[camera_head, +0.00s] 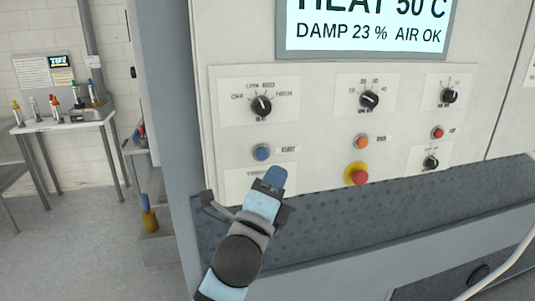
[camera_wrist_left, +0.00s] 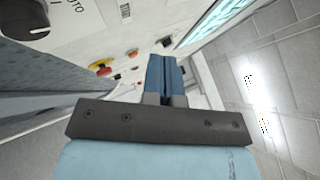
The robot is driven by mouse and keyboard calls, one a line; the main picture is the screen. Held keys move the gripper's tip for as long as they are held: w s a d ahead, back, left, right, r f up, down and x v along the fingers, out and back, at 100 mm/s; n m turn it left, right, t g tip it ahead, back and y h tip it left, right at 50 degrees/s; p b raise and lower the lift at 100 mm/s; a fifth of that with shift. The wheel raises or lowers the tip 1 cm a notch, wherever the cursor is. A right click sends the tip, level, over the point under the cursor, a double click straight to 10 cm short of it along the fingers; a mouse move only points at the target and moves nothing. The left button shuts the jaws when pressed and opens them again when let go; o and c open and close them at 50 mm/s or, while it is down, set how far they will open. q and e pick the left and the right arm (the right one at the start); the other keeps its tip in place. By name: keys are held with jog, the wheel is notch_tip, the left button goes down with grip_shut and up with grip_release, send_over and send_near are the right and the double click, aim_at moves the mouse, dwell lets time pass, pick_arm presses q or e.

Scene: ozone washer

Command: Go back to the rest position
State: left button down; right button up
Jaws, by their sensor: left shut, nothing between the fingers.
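My left gripper (camera_head: 274,178) is in front of the lower left part of the white control panel (camera_head: 320,100) in the head view. Its blue fingers are shut with nothing between them, and they also show in the left wrist view (camera_wrist_left: 165,72). A blue button (camera_head: 262,153) is just above the fingertips; I cannot tell the exact gap. An orange button (camera_head: 361,142), a red button (camera_head: 438,132) and a red emergency knob on a yellow base (camera_head: 357,174) are to the right. My right gripper is not in view.
Black dials (camera_head: 261,105) line the panel. A display (camera_head: 365,28) above reads HEAT 50 C, DAMP 23 %, AIR OK. A dark ledge (camera_head: 400,215) juts out below the panel. A table (camera_head: 75,122) with several small bottles stands at the left, with open floor (camera_head: 70,240) before it.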

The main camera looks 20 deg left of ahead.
pick_arm(q)
jog(key=s+a+f+n+g+p, duration=0.1)
jog(key=s+f+n+g, duration=0.15)
jog(key=f, duration=0.55)
jog(key=s+f+n+g, duration=0.15)
jog(key=f+n, duration=0.25)
jog(key=f, duration=0.4)
jog(key=s+a+f+n+g+p, duration=0.1)
jog(key=f+n+g, duration=0.15)
jog(key=f, duration=0.55)
jog(key=s+a+f+n+g+p, duration=0.1)
jog(key=s+f+n+g, duration=0.4)
jog(key=s+f+n, duration=0.5)
jog(key=s+a+f, duration=0.1)
jog(key=s+f, duration=0.7)
jog(key=f, duration=0.2)
jog(key=shift+a+f+n+h, duration=0.2)
jog(key=shift+f+n+h, duration=0.15)
jog(key=shift+n+h, duration=0.05)
